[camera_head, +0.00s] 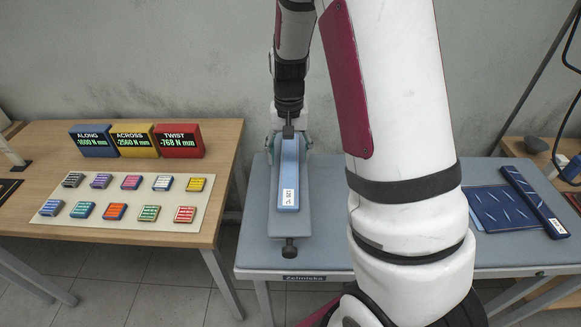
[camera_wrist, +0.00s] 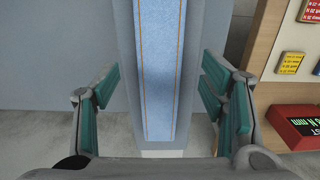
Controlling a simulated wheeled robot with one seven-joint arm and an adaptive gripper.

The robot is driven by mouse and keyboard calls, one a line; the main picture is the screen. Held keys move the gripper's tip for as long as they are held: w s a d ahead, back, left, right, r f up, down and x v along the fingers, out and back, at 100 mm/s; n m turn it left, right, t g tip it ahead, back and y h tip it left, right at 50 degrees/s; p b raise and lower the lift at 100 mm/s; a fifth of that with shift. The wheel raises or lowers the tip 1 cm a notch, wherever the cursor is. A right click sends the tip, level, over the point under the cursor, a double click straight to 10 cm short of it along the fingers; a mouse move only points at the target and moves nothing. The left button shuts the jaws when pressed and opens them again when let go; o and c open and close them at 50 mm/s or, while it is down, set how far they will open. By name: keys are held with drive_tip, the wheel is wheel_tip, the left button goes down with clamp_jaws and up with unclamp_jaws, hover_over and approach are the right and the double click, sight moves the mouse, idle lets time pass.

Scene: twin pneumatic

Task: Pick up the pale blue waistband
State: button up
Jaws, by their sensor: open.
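The pale blue waistband (camera_head: 290,172) is a long flat strip with a small white label near its front end. It lies lengthwise along a narrow grey-blue padded board on the grey-blue table (camera_head: 330,253). My gripper (camera_head: 289,140) is at the far end of the strip. In the wrist view the waistband (camera_wrist: 158,60) shows two orange stitch lines and runs down between the two teal fingers of my gripper (camera_wrist: 160,110). The fingers are open, one on each side, with a gap to the strip on both sides. My arm hides part of the table.
A wooden table (camera_head: 120,240) at left holds a cream mat (camera_head: 100,210) with several small coloured blocks, and three display boxes, blue (camera_head: 93,141), yellow (camera_head: 135,140) and red (camera_head: 178,141). Dark blue patterned cloth (camera_head: 500,207) lies right of my arm. A dark knob (camera_head: 290,248) stands at the board's front end.

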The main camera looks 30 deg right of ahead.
sight(289, 165)
drive_tip(key=shift+f, duration=1.6)
drive_tip(key=c, duration=1.3)
drive_tip(key=shift+r, duration=0.1)
